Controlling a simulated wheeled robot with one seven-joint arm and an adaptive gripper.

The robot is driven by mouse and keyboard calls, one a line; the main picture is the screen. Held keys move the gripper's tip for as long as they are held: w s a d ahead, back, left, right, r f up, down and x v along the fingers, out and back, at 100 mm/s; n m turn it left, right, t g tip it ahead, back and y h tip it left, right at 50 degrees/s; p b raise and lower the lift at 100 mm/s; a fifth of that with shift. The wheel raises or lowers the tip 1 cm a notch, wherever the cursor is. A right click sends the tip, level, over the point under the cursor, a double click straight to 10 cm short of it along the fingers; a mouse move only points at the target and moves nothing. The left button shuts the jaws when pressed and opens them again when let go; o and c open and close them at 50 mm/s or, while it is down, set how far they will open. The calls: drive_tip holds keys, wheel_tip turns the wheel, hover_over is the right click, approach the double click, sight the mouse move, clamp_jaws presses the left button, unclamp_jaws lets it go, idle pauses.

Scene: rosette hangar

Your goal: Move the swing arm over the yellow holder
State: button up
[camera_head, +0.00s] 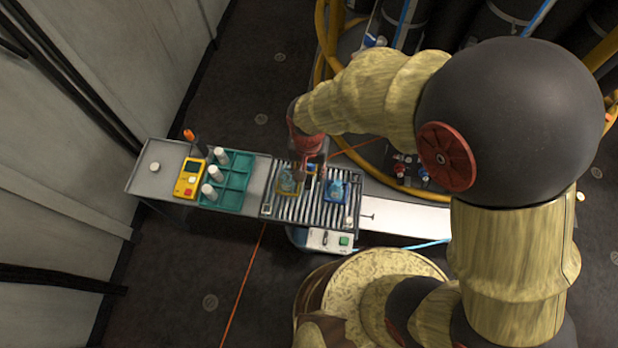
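My gripper (311,176) is in red-brown colour at the end of my arm. It points down over a slatted grey plate (296,211), and its fingertips are small and dark, so I cannot tell whether they are open or shut. A yellow-edged holder (289,188) is on the left part of the plate, with a pale bluish round thing in or on it, partly behind the gripper. A blue holder (336,191) is just right of the gripper. I cannot make out the swing arm clearly; it may be hidden by my gripper.
Left of the plate are a green tray (229,197) with white cylinders, a yellow handheld meter (189,178) and an orange-handled tool (189,135). A box with a green button (343,241) is at the front. A white surface (405,218) extends right. Hoses and dark cylinders stand behind.

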sight(308, 181)
drive_tip(key=shift+f, duration=2.15)
clamp_jaws()
